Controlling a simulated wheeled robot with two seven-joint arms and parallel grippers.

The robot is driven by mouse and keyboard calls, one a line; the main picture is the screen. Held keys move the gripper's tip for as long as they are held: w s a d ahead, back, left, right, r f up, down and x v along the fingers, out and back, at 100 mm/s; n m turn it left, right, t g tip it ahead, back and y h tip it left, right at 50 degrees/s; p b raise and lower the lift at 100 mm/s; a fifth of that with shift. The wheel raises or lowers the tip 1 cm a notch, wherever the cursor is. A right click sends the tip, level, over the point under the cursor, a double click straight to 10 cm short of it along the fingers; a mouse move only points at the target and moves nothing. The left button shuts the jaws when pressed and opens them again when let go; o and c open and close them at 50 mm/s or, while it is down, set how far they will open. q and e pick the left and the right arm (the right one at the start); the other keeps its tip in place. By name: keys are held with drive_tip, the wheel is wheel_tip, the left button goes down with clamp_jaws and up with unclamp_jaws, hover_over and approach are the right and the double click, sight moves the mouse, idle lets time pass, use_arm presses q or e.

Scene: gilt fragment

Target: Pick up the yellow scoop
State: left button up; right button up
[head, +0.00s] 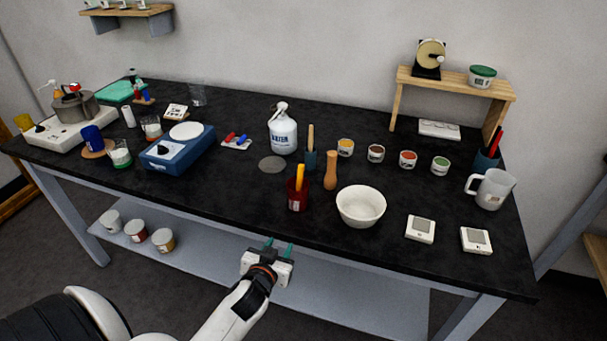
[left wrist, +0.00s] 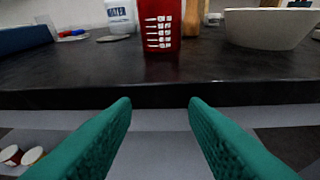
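The yellow scoop (head: 300,176) stands upright in a dark red cup (head: 297,197) near the front edge of the black table; only its upper part shows above the rim. In the left wrist view the red cup (left wrist: 163,28) with white markings is ahead at the top, and the scoop is out of frame. My left gripper (head: 279,248) is in front of the table edge, below and nearer than the cup, apart from it. Its green fingers are open and empty in the left wrist view (left wrist: 160,105). My right gripper is not in view.
Right of the cup are a wooden pestle (head: 331,170) and a white bowl (head: 361,206). The table's front edge (left wrist: 160,97) lies between my gripper and the cup.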

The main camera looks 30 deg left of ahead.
sight(299, 176)
use_arm(q)
drive_tip(key=w+r+t, duration=0.1)
drive_tip(key=r, duration=0.2)
drive_tip(key=w+a+r+t, duration=0.1)
drive_tip(key=w+r, duration=0.1)
drive_tip(key=r, duration=0.1)
drive_tip(key=w+a+r+t, duration=0.1)
drive_tip(key=r, duration=0.2)
drive_tip(key=shift+w+a+r+t, duration=0.15)
drive_tip(key=shift+a+r+t, duration=0.05)
drive_tip(key=shift+r+t, duration=0.2)
drive_tip(key=p+x, duration=0.1)
drive_tip(key=x, duration=0.5)
drive_tip(key=shift+w+r+p, duration=0.2)
drive_tip(key=shift+p, duration=0.1)
drive_tip(key=x, duration=0.3)
drive_tip(key=d+p+x, duration=0.1)
drive_tip(key=x, duration=0.1)
drive_tip(key=shift+w+a+r, duration=0.1)
drive_tip(key=shift+w+a, duration=0.05)
drive_tip(key=shift+w, duration=0.3)
drive_tip(key=shift+s, duration=0.1)
clamp_jaws()
